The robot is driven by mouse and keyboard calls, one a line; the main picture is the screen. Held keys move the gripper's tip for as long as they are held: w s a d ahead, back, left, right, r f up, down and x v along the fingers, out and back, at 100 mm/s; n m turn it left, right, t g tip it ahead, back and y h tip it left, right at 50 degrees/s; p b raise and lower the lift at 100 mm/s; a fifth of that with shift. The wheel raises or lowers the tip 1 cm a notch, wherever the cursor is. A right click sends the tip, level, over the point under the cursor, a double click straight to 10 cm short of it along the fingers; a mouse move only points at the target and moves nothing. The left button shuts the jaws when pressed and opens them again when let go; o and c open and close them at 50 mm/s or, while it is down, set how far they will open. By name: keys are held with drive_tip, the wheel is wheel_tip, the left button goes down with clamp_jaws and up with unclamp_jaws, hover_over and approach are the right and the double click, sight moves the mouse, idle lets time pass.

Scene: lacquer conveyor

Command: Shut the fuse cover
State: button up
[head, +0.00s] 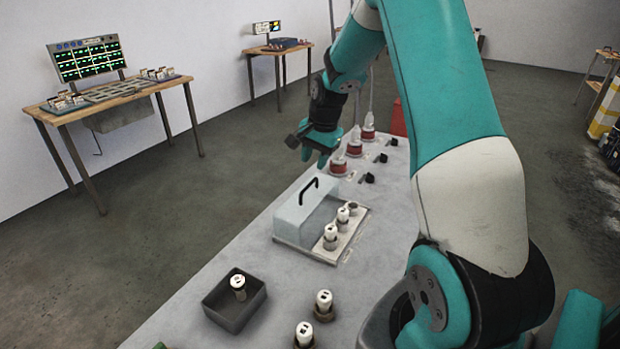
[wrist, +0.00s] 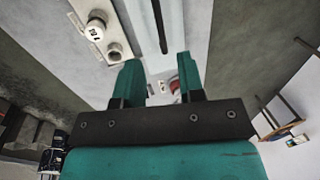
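The fuse cover (head: 300,212) is a pale, see-through box with a black handle on top. It stands on the left part of a light base plate (head: 308,252), beside a row of white fuses (head: 331,232) that are uncovered. In the wrist view the handle (wrist: 160,26) is a dark bar beyond the fingers, roughly in line with the gap between them. A fuse (wrist: 96,31) and a round holder (wrist: 115,51) show to its left. My gripper (head: 315,152) is above and behind the cover, apart from it. Its fingers are spread and empty in the wrist view (wrist: 161,82).
Red-and-white plugs (head: 338,165) with cables and black switches (head: 370,178) stand behind the cover on the grey bench (head: 220,262). In front are a dark tray (head: 235,312) holding a fuse and two more fuses (head: 323,302) in holders. Side tables stand at left.

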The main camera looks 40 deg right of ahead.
sight(309, 185)
drive_tip(key=f, duration=0.2)
drive_tip(key=w+f, duration=0.1)
drive_tip(key=f, duration=0.2)
drive_tip(key=f+p, duration=0.1)
drive_tip(key=f, duration=0.1)
drive_tip(key=shift+w+a+f, duration=0.2)
drive_tip(key=shift+a+f, duration=0.05)
clamp_jaws()
